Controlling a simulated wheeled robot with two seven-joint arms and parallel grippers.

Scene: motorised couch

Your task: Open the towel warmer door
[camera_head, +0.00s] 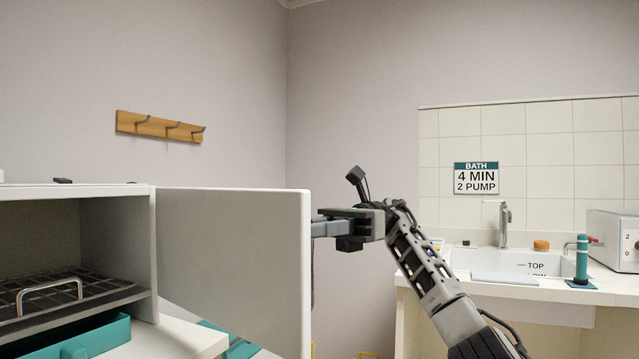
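The towel warmer (140,240) is a pale box at the left, with its front open and a dark wire rack (60,290) showing inside. Its white door (235,255) stands swung wide, reaching to the right from the box's right side wall. My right gripper (322,228) is at the door's free right edge, with its fingers pointing left. The fingertips go out of sight behind the door, so I cannot see whether they touch it or hold a handle. My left gripper is not in view.
A teal tray (85,338) sits below the rack. A white counter (170,341) lies under the warmer. At the right, a sink counter (545,292) holds a teal bottle (582,258) and a white machine (615,240). Wooden hooks (158,127) are on the wall.

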